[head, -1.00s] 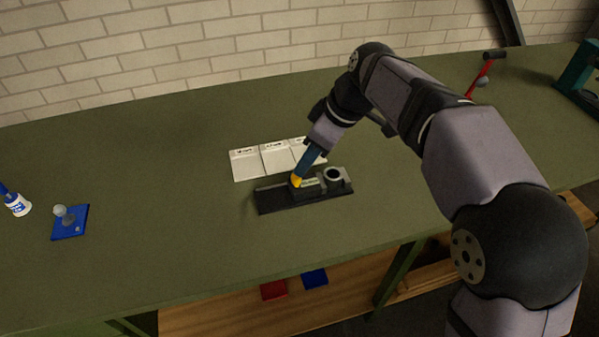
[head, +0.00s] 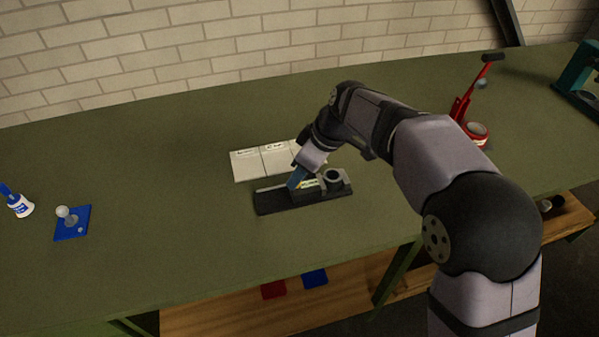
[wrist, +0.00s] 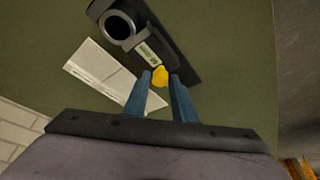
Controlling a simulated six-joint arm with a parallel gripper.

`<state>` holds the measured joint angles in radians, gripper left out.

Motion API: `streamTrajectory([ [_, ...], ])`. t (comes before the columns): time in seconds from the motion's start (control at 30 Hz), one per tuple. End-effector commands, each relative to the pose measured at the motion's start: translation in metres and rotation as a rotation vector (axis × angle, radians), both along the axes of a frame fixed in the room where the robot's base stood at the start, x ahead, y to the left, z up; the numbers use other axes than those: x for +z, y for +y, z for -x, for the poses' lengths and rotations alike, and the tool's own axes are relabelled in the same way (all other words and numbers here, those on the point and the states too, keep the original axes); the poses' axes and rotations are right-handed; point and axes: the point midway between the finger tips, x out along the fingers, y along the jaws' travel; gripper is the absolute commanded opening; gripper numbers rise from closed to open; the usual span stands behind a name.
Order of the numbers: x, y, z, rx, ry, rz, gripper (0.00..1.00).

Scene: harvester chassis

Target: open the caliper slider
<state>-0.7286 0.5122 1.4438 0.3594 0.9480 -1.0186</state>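The caliper (head: 270,203) is a long dark fixture lying on the bench. A raised block with a pale label (head: 309,184) and a dark ring (head: 334,176) sit towards its right end. In the wrist view the ring (wrist: 119,26) and label (wrist: 147,53) lie ahead of my gripper. My gripper (wrist: 160,77) has its blue fingertips on either side of a small yellow knob (wrist: 160,74). The knob fills most of the gap, but firm contact is not clear. In the head view my gripper (head: 293,184) is down at the block and hides the knob.
White cards (head: 247,166) lie just behind the caliper. A blue plate with a pale knob (head: 72,222) and a blue-and-white bottle (head: 20,206) stand at left. A red lever tool (head: 470,105) stands at back right. The bench in front is clear.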

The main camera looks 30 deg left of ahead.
Motion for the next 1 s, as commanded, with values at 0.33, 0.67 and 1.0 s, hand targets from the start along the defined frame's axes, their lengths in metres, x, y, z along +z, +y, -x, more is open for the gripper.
streamTrajectory([
  [0.33, 0.000, 0.007, 0.007, 0.002, 0.000, 0.000, 0.00],
  [0.67, 0.000, 0.016, 0.016, 0.000, -0.001, 0.000, 0.00],
  [1.0, 0.000, 0.016, 0.016, 0.000, 0.000, 0.000, 0.38],
])
